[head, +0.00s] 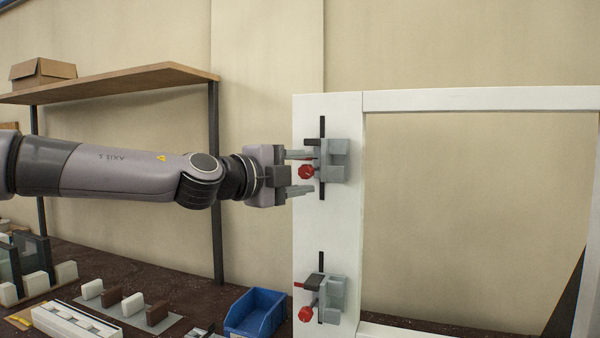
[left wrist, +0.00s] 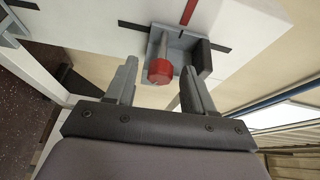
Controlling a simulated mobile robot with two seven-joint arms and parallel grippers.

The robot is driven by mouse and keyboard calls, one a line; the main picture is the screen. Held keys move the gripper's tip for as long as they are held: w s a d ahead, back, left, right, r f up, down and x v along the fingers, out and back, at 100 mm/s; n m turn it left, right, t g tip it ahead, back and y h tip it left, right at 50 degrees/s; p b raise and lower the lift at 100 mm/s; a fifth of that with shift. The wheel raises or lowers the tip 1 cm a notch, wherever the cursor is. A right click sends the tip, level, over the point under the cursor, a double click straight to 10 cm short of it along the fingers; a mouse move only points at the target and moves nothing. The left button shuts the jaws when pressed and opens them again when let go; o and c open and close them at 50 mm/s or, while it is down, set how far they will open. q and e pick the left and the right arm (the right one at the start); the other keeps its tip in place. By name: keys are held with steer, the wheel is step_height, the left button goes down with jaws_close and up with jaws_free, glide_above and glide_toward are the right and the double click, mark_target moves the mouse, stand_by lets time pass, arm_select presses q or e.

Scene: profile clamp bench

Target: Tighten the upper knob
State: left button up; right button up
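The upper knob (head: 306,172) is red and sits on the grey upper clamp (head: 333,160), on the left post of a white frame (head: 312,225). A lower clamp (head: 331,298) with a red lower knob (head: 306,314) is on the same post. My left gripper (head: 301,172) is level with the upper knob, its fingers above and below it in the head view. In the left wrist view, the red knob (left wrist: 160,71) lies between the open fingers (left wrist: 157,88), with gaps at both sides. My right gripper is not in view.
A blue bin (head: 256,313) stands on the dark bench by the post. Several white and brown blocks (head: 132,304) are lined up to its left. A shelf (head: 110,83) with a cardboard box (head: 42,73) is behind my arm. The frame's middle is open.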

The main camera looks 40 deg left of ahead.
arm_select(q)
steer(key=s+a+b, duration=0.1)
steer(key=s, duration=0.6)
steer(key=shift+a, duration=0.15)
stand_by(0.4)
stand_by(0.7)
